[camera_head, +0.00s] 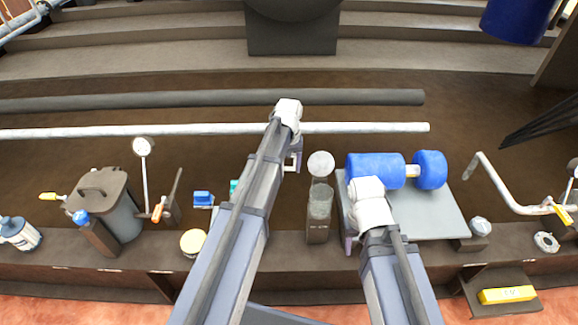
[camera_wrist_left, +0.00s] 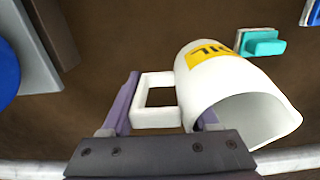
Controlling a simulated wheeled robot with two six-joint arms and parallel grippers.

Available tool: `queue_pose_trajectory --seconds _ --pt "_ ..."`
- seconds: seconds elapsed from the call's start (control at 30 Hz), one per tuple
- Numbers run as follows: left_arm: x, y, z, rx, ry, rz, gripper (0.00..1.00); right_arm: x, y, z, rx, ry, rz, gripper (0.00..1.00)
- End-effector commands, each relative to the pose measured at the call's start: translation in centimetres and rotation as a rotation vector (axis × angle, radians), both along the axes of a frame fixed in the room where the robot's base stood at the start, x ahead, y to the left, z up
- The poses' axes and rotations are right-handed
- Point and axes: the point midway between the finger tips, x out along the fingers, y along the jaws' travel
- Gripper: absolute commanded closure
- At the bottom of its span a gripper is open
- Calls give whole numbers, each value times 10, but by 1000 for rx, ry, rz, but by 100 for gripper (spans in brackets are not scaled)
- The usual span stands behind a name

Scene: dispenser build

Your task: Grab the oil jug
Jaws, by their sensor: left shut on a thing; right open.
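The oil jug (camera_wrist_left: 235,85) is white with a yellow label, large in the left wrist view, its open mouth facing the lower right. Its square handle (camera_wrist_left: 155,100) lies between the purple fingers of my left gripper (camera_wrist_left: 165,112), which is shut on the jug. How the right finger meets the jug is unclear. In the head view my left gripper (camera_head: 294,158) is over the dark bench, and my arm hides most of the jug. My right gripper (camera_head: 349,242) is open at the left edge of the grey plate, mostly hidden by its wrist.
A blue roller (camera_head: 375,168) lies on the grey plate (camera_head: 440,215). A clear cylinder (camera_head: 320,205) stands between my arms. A teal block (camera_wrist_left: 262,42) lies beyond the jug. A long pale pipe (camera_head: 370,128) runs behind. A grey lidded canister (camera_head: 110,205) stands left.

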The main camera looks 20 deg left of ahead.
Motion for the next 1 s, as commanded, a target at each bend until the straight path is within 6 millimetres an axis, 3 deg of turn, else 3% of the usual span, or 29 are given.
queue_pose_trajectory --seconds 0.03,0.3,1.0 --pt "0 0 8 0 0 0 100 0 0 8 0 0 1 50" --pt "0 0 19 0 0 0 100 0 0 19 0 0 4 50" --pt "0 0 20 0 0 0 100 0 0 20 0 1 5 50"
